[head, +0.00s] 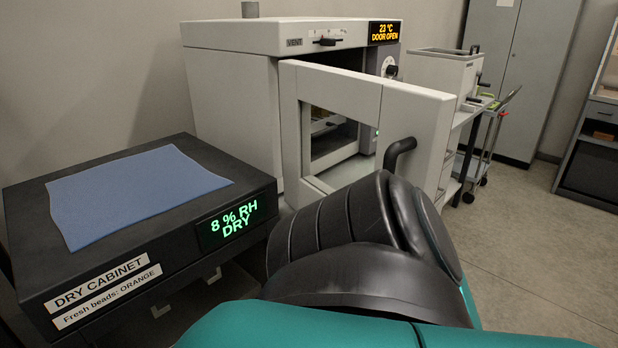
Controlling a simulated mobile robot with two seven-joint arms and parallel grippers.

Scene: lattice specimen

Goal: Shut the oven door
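The oven (237,110) is a pale grey box against the wall, and its display (384,32) reads "23 °C DOOR OPEN". Its door (345,88) stands open, swung out toward me, with a window and a black handle (399,154) on its right part. Part of the oven's inside shows through the window. A teal and black arm of mine fills the lower middle and hides the lower part of the door. Neither gripper's fingers can be seen.
A black dry cabinet (120,262) with a blue cloth (135,193) on top stands at the left, its display reading "8 % RH DRY". A trolley (489,130) and a grey locker (520,65) stand behind the door. The floor (540,220) at right is clear.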

